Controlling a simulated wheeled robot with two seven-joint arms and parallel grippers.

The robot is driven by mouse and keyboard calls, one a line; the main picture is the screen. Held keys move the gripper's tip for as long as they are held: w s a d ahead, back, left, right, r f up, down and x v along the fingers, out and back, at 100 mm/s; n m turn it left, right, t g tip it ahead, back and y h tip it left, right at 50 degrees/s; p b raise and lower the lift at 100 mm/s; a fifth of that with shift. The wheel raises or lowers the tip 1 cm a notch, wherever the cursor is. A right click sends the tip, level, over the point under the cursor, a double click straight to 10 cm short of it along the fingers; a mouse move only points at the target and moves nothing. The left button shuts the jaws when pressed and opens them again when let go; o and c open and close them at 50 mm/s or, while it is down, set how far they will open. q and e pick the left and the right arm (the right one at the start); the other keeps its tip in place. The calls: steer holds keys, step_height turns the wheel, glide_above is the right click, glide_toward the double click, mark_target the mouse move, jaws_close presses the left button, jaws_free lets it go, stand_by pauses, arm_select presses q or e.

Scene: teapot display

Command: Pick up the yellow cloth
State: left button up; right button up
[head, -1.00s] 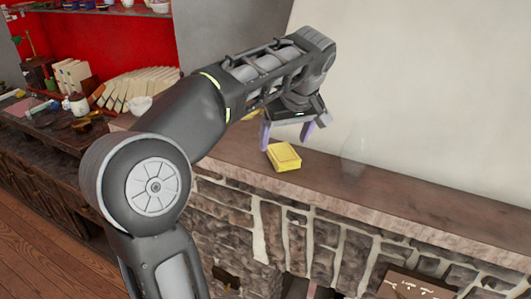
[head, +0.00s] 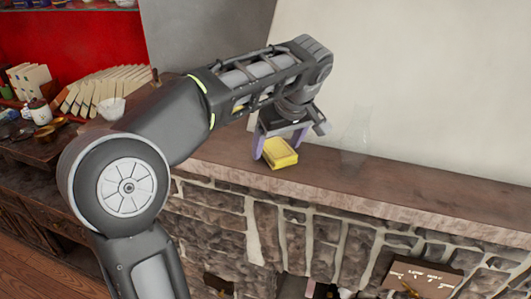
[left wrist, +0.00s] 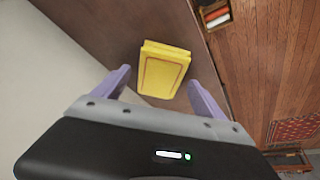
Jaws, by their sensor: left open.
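The yellow cloth (head: 281,154) is a folded, block-like stack lying on the wooden mantel shelf above the stone fireplace. It also shows in the left wrist view (left wrist: 163,70), beyond and between the two purple fingers. My left gripper (head: 278,143) is open, with its fingers pointing down at the cloth. In the head view one finger is beside the cloth's left side and the other is partly behind it. In the left wrist view the fingers (left wrist: 160,85) stand apart on either side of the cloth's near end; I cannot tell whether they touch it. My right gripper is not in view.
A clear glass vase (head: 355,138) stands on the mantel (head: 400,190) right of the cloth. The pale wall rises right behind the mantel. At the left, a dark cabinet top holds a white bowl (head: 111,108), a row of books (head: 90,92) and a jar.

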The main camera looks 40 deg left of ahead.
arm_select(q)
steer(key=shift+w+d+f, duration=0.15)
steer(key=shift+w+f, duration=0.05)
steer(key=shift+f, duration=0.15)
steer(key=shift+s+r, duration=0.25)
steer(key=shift+s, duration=0.05)
steer(key=shift+w+f, duration=0.1)
steer(key=shift+c, duration=0.4)
steer(key=c, duration=1.5)
